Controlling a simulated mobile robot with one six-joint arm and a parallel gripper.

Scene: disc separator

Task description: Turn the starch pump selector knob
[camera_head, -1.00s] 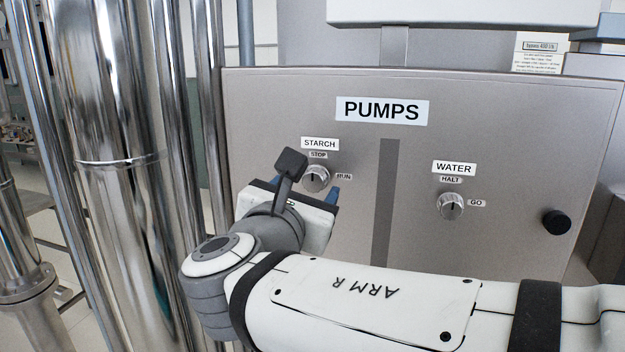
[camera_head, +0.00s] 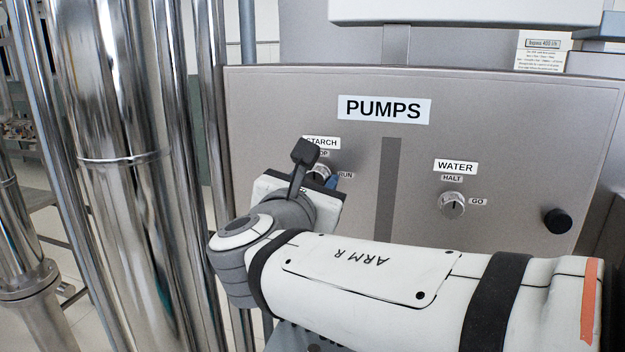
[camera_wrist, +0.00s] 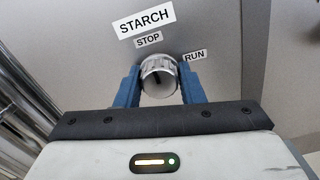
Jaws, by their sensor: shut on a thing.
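The starch knob (camera_wrist: 158,80) is a round silver selector with a dark pointer line. In the wrist view its line points up, roughly toward the STOP label (camera_wrist: 148,40); the RUN label (camera_wrist: 195,55) is at its upper right. My gripper (camera_wrist: 160,74) has one blue finger on each side of the knob and is shut on it. In the head view the starch knob (camera_head: 321,171) is partly hidden behind my wrist, and one blue finger (camera_head: 331,182) shows beside it. The STARCH label (camera_head: 322,142) is partly covered there.
The grey PUMPS panel (camera_head: 480,110) carries the water knob (camera_head: 453,204) to the right, its line roughly upright under HALT. A black round knob (camera_head: 557,221) is near the panel's right edge. Shiny vertical pipes (camera_head: 115,130) stand close on the left.

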